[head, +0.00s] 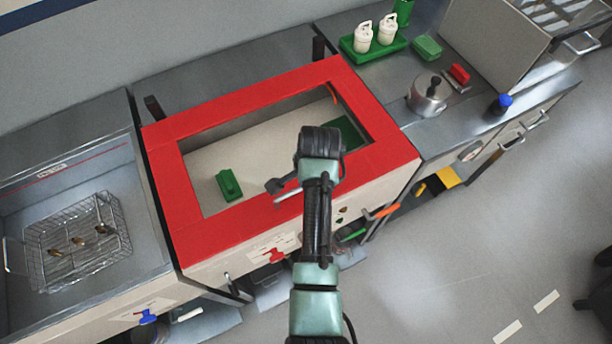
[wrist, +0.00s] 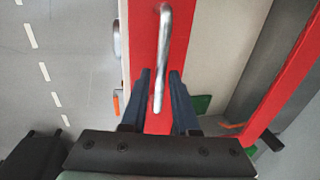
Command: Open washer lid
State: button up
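The washer lid is a red frame (head: 190,238) around a large window, and it lies flat and closed over the basin. A silver bar handle (head: 287,195) sits on its front edge. In the wrist view the handle (wrist: 164,45) runs lengthwise along the red lid strip (wrist: 143,30). My gripper (wrist: 161,72) is open, with one dark finger on each side of the handle's lower end and visible gaps to both. In the head view my wrist hides part of the lid, and my fingertips show only partly beside the handle.
Through the window a green block (head: 229,185) shows inside the basin. An open basin with a wire basket (head: 78,240) is at left. On the right counter are a metal pot (head: 428,95), a green tray (head: 372,48) with white bottles, and a red block (head: 459,74).

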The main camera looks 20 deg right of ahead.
grip_shut()
dwell(1.1)
